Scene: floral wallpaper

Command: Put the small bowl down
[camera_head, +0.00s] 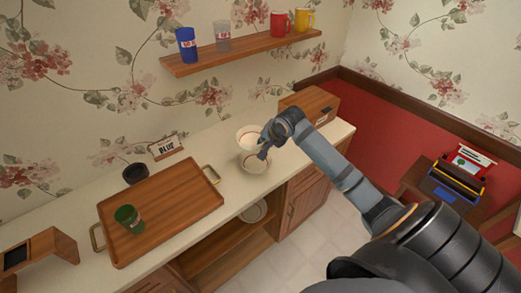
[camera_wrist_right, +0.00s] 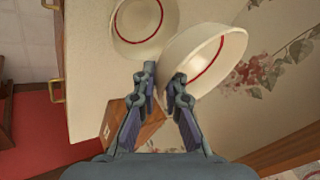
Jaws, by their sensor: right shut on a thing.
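My right gripper (camera_head: 263,148) reaches in from the right over the counter. It is shut on the rim of a white bowl with a red ring (camera_head: 246,134), which I take as the small bowl. In the right wrist view the fingers (camera_wrist_right: 161,78) pinch the edge of this tilted bowl (camera_wrist_right: 207,58). It appears held above the counter, on the wall side. A second white bowl with a red line (camera_head: 257,163) is just in front of it. This one also shows in the right wrist view (camera_wrist_right: 138,20), close beside the held bowl. My left gripper is not in view.
A wooden tray (camera_head: 178,205) with a green cup (camera_head: 129,218) lies left on the counter (camera_head: 222,152). A dark bowl (camera_head: 135,174) and a "BLUE" sign (camera_head: 166,147) stand behind it. A wooden box (camera_head: 315,104) is at the right end. A shelf (camera_head: 245,52) with cups hangs above.

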